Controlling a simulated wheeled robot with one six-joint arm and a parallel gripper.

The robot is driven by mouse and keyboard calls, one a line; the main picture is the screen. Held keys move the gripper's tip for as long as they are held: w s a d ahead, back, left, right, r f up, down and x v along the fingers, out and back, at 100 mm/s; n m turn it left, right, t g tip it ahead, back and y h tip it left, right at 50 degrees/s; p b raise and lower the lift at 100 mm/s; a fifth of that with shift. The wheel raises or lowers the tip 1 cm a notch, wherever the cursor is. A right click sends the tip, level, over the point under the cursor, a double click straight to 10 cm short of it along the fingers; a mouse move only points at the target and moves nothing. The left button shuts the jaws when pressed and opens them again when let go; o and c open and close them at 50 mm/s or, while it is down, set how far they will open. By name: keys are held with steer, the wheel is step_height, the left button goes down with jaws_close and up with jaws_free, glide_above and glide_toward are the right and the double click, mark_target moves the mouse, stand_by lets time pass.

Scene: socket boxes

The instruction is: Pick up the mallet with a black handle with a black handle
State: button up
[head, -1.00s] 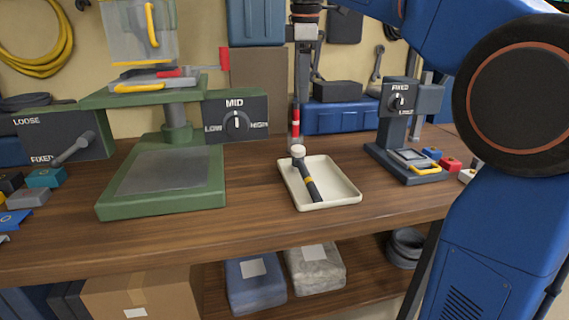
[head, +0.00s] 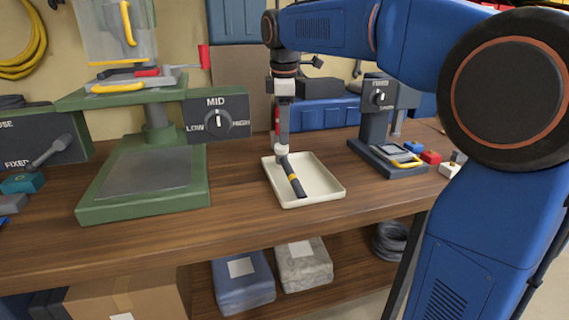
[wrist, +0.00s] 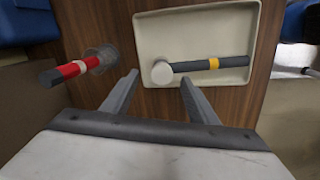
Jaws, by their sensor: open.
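The mallet has a pale round head and a black handle (head: 293,178) with a yellow band. It lies in a cream tray (head: 327,187) on the wooden bench. In the wrist view the mallet's dark handle (wrist: 233,63) points right and its pale head (wrist: 162,73) is at the left of the tray (wrist: 147,38). My gripper (head: 282,147) hangs above the head end of the mallet. In the wrist view my open gripper (wrist: 158,80) has its two fingers apart with nothing held, the mallet's head showing beyond the gap between them.
A red and black handled tool (wrist: 72,70) stands close to the left finger in the wrist view. A green press (head: 140,200) stands to the left and a dark fixture (head: 372,130) to the right. The wooden bench (head: 240,225) is clear in front of the tray.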

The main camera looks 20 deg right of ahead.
steer(key=shift+w+f, duration=0.2)
steer(key=shift+f, duration=2)
jaws_close()
